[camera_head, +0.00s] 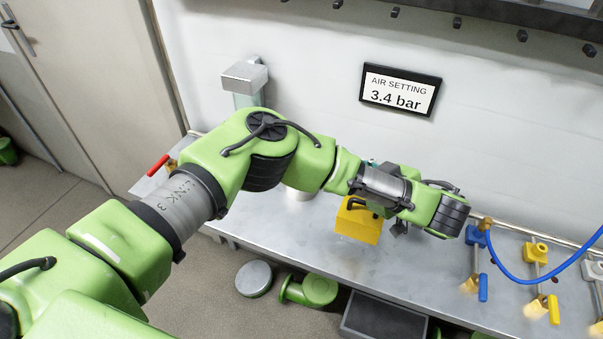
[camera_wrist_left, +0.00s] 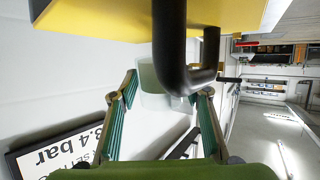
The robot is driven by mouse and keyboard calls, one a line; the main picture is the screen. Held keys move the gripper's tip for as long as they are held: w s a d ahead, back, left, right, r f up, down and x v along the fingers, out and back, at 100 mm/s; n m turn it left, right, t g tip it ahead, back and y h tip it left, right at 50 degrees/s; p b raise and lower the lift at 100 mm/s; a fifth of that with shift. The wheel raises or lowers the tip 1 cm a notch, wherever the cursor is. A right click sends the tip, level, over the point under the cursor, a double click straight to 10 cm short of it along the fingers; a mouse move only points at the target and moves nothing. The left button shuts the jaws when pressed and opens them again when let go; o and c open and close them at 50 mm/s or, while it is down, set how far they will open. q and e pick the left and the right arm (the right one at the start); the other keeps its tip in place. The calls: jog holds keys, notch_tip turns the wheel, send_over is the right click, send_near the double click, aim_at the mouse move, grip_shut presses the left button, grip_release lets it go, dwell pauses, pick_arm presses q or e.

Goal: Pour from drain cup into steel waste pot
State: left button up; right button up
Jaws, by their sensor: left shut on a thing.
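A pale translucent cup, seemingly the drain cup (camera_wrist_left: 152,84), shows between the green-padded fingertips of my left gripper (camera_wrist_left: 166,97) in the left wrist view. The fingers are shut on it. A black handle partly covers it there. In the head view my own arm hides the cup and most of the gripper. I cannot see any liquid. My right gripper is in neither view.
A yellow block (camera_head: 358,226) with a black handle is close under my left wrist. It also fills the top of the wrist view (camera_wrist_left: 90,18). Valves and a blue hose (camera_head: 520,279) occupy the bench's right side. A wall sign (camera_head: 400,90) reads 3.4 bar.

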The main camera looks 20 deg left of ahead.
pick_arm(q)
jog(key=shift+w+a+f+n+g+h, duration=0.15)
jog(key=shift+w+a+f+g+h, duration=0.15)
jog(key=shift+a+h, duration=0.3)
jog(key=shift+w+a+f+n+g+h, duration=0.1)
jog(key=shift+a+f+n+g+h, duration=0.1)
jog(key=shift+a+g+h, duration=0.35)
jog(key=shift+r+h, duration=0.1)
jog(key=shift+h, duration=0.15)
jog(key=shift+w+a+h, duration=0.15)
jog(key=shift+a+h, duration=0.15)
jog(key=shift+a, duration=0.05)
jog(key=shift+w+f+h, duration=0.1)
jog(key=shift+f+h, duration=0.1)
jog(key=shift+h, duration=0.1)
jog(key=shift+w+a+f, duration=0.1)
jog(key=shift+a+f, duration=0.05)
jog(key=shift+a, duration=0.25)
dwell(0.3)
jog(key=shift+g+h, duration=0.25)
jog(key=shift+h, duration=0.05)
jog(key=shift+w+a+f+n+g+h, duration=0.1)
jog(key=shift+a+f+n+g+h, duration=0.15)
jog(key=shift+f, duration=0.25)
jog(key=shift+a+f+g+h, duration=0.1)
jog(key=shift+f+h, duration=0.25)
jog(key=shift+f, duration=0.15)
jog(key=shift+w+a+f+g+h, duration=0.15)
jog(key=shift+f+g+h, duration=0.2)
jog(key=shift+f+h, duration=0.55)
